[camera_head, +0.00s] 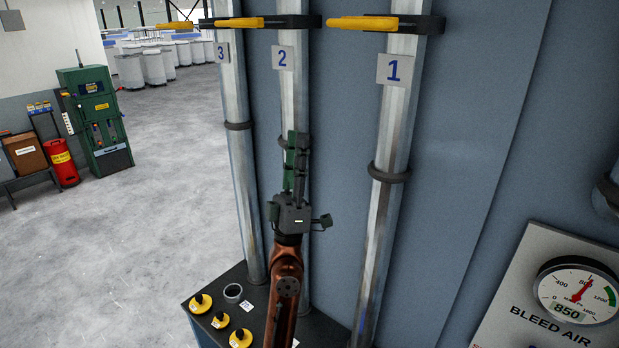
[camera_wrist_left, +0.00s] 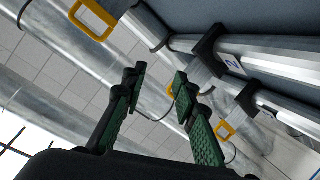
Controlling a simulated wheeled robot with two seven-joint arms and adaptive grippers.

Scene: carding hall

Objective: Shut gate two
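Gate two has a yellow handle (camera_head: 238,22) sticking out left from a black plate (camera_head: 290,21) at the top of the pipe with the "2" label (camera_head: 282,58). My left gripper (camera_head: 294,145) points up in front of that pipe, well below the handle and label. In the left wrist view its green fingers (camera_wrist_left: 158,82) are apart, with nothing between them. A yellow handle loop (camera_wrist_left: 92,18) is at upper left and another (camera_wrist_left: 228,130) at lower right; I cannot tell which gate each belongs to. My right gripper is not in view.
Gate one's yellow handle (camera_head: 362,23) is to the right, gate three's (camera_head: 175,26) to the left. Pipe 1 (camera_head: 390,140) and pipe 3 (camera_head: 240,165) flank the arm. Yellow knobs (camera_head: 220,320) sit on a low dark panel. A blue wall stands behind; open floor lies left.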

